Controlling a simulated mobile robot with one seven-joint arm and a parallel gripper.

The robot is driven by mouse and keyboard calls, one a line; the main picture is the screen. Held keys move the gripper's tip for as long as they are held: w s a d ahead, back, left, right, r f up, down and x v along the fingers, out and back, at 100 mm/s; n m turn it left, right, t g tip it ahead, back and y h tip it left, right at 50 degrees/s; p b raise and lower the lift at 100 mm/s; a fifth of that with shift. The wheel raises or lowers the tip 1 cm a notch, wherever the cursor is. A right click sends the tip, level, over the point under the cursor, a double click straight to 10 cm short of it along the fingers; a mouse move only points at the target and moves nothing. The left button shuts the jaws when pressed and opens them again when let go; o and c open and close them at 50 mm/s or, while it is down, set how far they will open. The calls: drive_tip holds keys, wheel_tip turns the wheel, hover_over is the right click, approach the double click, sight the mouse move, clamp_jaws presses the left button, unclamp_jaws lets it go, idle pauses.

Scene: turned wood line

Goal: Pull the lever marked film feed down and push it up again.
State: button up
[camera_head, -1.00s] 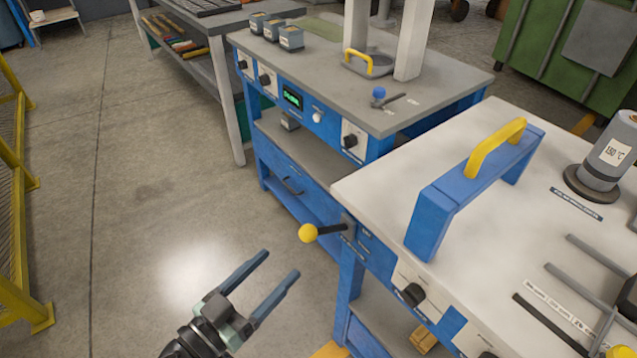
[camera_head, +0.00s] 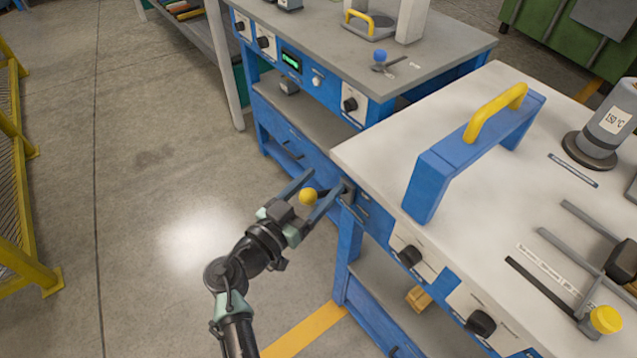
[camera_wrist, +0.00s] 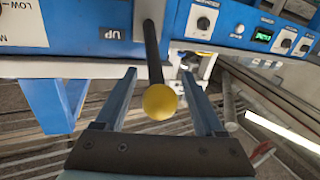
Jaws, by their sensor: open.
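The lever, a dark rod with a yellow ball knob (camera_head: 308,196), sticks out from the blue front of the near bench at its left corner. The wrist view shows the knob (camera_wrist: 160,102) and the rod running back to the panel. My gripper (camera_head: 323,183) is open, with one finger on each side of the lever. In the wrist view the knob lies between my fingers (camera_wrist: 158,74), with gaps on both sides. A small label reading "UP" (camera_wrist: 122,34) is on the panel beside the lever. I cannot read a film feed marking.
The near bench has a pale top (camera_head: 375,150) carrying a blue bar with a yellow handle (camera_head: 496,112). Black knobs (camera_head: 410,256) sit on its front. A second blue bench with a grey top (camera_head: 330,50) stands behind. The floor to the left is clear up to a yellow fence (camera_head: 20,190).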

clamp_jaws()
idle(0.4)
idle(1.1)
